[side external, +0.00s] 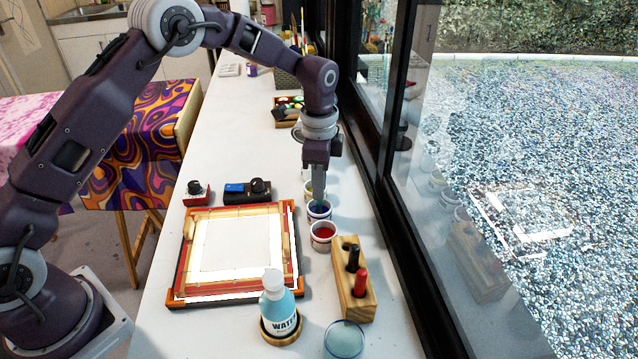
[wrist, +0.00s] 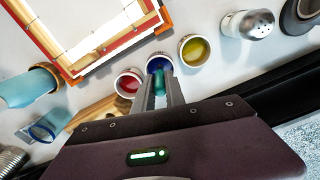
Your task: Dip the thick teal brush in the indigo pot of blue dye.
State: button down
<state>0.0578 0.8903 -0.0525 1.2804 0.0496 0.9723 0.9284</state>
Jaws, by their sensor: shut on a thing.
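My gripper (side external: 319,166) points straight down over the pot row and is shut on the thick teal brush (side external: 319,190). The brush is upright, and its lower end meets the mouth of the indigo pot (side external: 320,214), a small white-sided cup with blue dye. In the wrist view the teal brush (wrist: 158,84) shows between the fingers (wrist: 160,92), in front of the indigo pot (wrist: 159,62). The bristle tip is hidden, so I cannot tell how deep it sits in the dye.
A red dye pot (side external: 322,237) stands close in front, and a yellow pot (wrist: 193,50) close behind. A wooden block (side external: 345,290) with black and red handles, a water bottle (side external: 278,305) and a framed screen (side external: 188,265) stand nearby. The window frame (side external: 385,200) borders the right.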

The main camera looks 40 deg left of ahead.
dwell(0.5)
notch_tip(320, 180, up, 7)
jog(key=shift+f, duration=0.2)
